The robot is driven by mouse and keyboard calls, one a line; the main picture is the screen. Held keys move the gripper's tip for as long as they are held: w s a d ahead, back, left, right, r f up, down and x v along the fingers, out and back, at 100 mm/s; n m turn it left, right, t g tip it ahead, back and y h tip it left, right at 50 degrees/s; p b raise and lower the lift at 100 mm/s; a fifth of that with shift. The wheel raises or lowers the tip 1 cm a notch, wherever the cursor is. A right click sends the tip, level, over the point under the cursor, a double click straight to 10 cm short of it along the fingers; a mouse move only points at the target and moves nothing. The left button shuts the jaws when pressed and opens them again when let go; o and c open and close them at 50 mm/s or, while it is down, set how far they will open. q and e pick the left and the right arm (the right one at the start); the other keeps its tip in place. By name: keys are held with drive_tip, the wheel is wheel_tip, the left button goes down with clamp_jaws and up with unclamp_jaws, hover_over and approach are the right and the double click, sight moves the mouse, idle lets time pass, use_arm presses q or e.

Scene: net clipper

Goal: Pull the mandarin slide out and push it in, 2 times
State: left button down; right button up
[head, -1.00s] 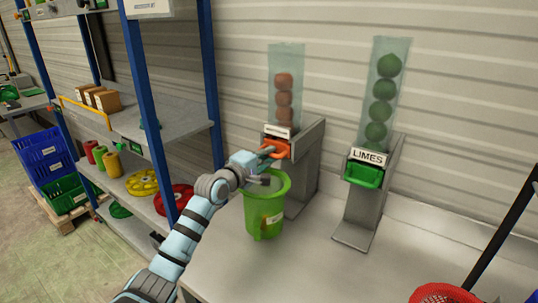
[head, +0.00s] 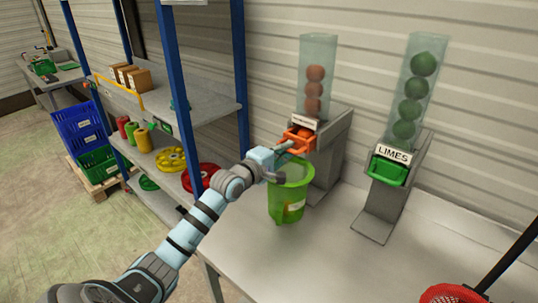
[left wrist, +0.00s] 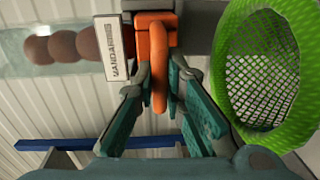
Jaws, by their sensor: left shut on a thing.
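The mandarin slide (head: 298,140) is an orange drawer with a loop handle at the foot of the left dispenser. My left gripper (head: 284,149) is shut on its handle; in the left wrist view the fingers (left wrist: 158,88) sit on either side of the orange handle (left wrist: 158,50). The slide appears to stand out a little from the grey dispenser body. Above it, a clear tube (head: 318,50) holds a stack of mandarins (head: 314,90), also seen in the left wrist view (left wrist: 65,46). My right gripper is not in view.
A green mesh basket (head: 288,200) stands just below the slide, close to my gripper. The limes dispenser with its green slide (head: 387,171) is to the right. A red basket (head: 452,293) is at the front right. Shelves (head: 205,115) stand left of the table.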

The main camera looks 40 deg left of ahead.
use_arm(q)
drive_tip(key=p, duration=0.4)
hover_over(274, 181)
drive_tip(key=shift+w, duration=0.25)
drive_tip(key=shift+s+f, duration=0.1)
drive_tip(key=shift+s, duration=0.2)
drive_tip(key=shift+s+a, duration=0.1)
drive_tip(key=shift+s, duration=0.7)
drive_tip(key=w+b, duration=0.2)
drive_tip(key=shift+f+b, duration=0.1)
drive_tip(key=shift+b, duration=0.25)
drive_tip(key=w+b, duration=0.6)
drive_tip(key=w, duration=0.2)
drive_tip(key=shift+w+d, duration=0.3)
drive_tip(key=shift+d, duration=0.05)
